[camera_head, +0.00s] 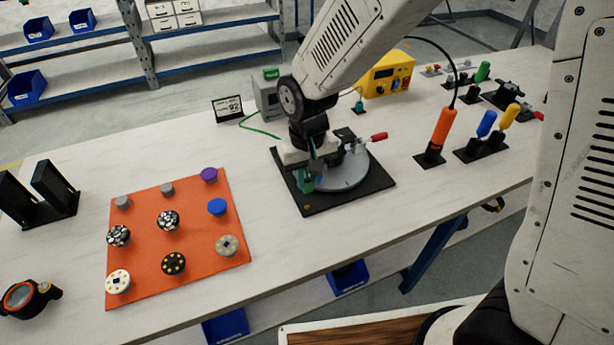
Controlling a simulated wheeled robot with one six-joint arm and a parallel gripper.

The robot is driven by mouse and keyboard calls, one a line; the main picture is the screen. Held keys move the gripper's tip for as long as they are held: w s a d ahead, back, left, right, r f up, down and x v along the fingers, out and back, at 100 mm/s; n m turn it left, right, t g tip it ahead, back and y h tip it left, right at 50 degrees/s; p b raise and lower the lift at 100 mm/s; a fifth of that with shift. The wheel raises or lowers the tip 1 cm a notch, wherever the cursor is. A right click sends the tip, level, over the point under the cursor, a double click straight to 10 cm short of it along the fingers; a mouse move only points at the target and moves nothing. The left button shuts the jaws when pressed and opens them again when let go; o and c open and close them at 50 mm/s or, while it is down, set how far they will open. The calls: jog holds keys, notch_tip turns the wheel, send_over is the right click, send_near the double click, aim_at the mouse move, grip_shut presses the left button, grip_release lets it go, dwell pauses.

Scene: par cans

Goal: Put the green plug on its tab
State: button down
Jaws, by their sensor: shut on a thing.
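My gripper (308,172) is over the left part of a round grey disc fixture (346,178) on a black base plate (325,200). It is shut on a small green piece, which I take as the green plug (305,183), at the disc's left edge. A green wire (258,131) runs from a grey box (267,97) towards my gripper; its far end is hidden behind my arm. The tab is too small or hidden to make out, and I cannot tell whether the plug touches it.
A red-handled clamp (378,137) stands on the disc's right side. An orange mat (190,235) with several round parts lies at left. An orange-handled tool (440,130) and screwdrivers (487,124) stand at right. A yellow supply (388,75) is behind. A small card (227,108) stands at back left.

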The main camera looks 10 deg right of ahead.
aim_at(307, 190)
jog(key=shift+s+a+f, duration=0.1)
jog(key=shift+s+f, duration=0.1)
jog(key=shift+s, duration=0.05)
jog(key=shift+f, duration=2.7)
jog(key=shift+f, duration=0.1)
jog(key=c, duration=1.6)
grip_release()
jog(key=shift+o, duration=0.2)
jog(key=o, duration=0.5)
jog(key=shift+r, duration=3.9)
